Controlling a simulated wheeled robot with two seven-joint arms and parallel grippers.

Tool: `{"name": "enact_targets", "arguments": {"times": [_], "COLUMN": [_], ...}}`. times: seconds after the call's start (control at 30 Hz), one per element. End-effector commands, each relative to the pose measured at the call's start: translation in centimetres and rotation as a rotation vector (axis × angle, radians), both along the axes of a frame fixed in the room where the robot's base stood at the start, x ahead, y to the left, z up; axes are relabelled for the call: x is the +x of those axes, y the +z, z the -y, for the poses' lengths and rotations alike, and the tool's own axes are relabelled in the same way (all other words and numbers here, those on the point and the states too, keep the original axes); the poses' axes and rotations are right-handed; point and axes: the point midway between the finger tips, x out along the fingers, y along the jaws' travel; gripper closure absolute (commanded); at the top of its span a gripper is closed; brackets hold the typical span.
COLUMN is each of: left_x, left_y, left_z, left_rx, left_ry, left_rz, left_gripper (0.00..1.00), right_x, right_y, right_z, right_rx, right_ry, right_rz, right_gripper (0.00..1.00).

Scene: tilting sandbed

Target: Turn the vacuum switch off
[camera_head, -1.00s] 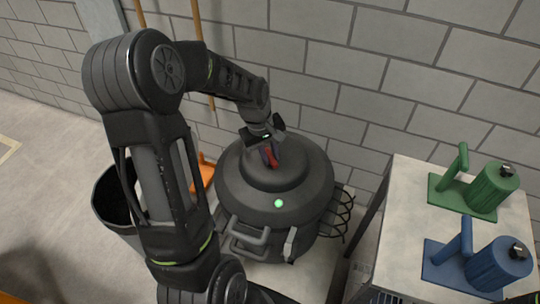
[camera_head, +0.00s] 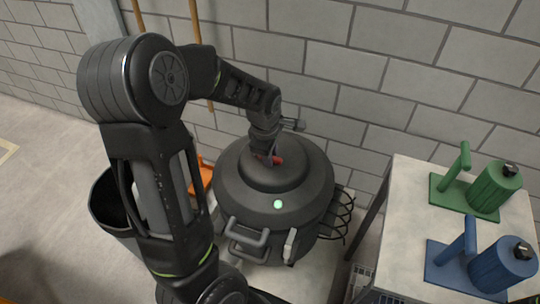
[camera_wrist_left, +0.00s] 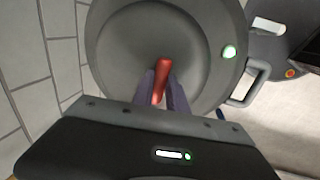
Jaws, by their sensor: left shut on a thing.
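The vacuum (camera_head: 235,190) is a dark grey drum with a domed lid, standing on the floor by the wall. A green light (camera_head: 278,204) glows on its lid, and the light also shows in the left wrist view (camera_wrist_left: 229,52). The red switch (camera_head: 278,160) sits on top of the lid; in the left wrist view the red switch (camera_wrist_left: 162,80) lies between the fingers. My left gripper (camera_head: 269,159) is at the top of the lid, shut on the red switch. My right gripper is not in view.
A light table (camera_head: 400,220) at the right holds a green device (camera_head: 492,188) and a blue device (camera_head: 498,266). A black bin (camera_head: 110,205) and an orange object (camera_head: 198,180) are left of the vacuum. A block wall (camera_head: 350,70) stands close behind.

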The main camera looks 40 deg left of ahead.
Motion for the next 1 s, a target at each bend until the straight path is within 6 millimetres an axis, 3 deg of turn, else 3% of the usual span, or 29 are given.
{"name": "enact_targets", "arguments": {"times": [0.53, 0.57, 0.6, 0.8, 1.0], "left_x": [0.04, 0.04, 0.04, 0.02, 0.02], "left_y": [0.05, 0.05, 0.05, 0.03, 0.01], "left_z": [-0.02, -0.01, -0.01, -0.01, 0.00], "left_rx": [-0.001, -0.001, -0.001, -0.001, -0.001], "left_ry": [0.041, 0.041, 0.041, 0.039, 0.039], "left_rz": [0.001, 0.001, 0.001, 0.000, 0.000], "left_gripper": [1.00, 0.80, 0.77, 0.61, 0.60], "right_x": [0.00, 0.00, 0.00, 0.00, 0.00], "right_y": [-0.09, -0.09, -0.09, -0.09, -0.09], "right_z": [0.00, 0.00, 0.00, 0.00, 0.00], "right_rx": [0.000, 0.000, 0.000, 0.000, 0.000], "right_ry": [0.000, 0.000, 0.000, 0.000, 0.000], "right_rz": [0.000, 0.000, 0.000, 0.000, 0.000], "right_gripper": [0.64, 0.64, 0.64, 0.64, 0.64]}}
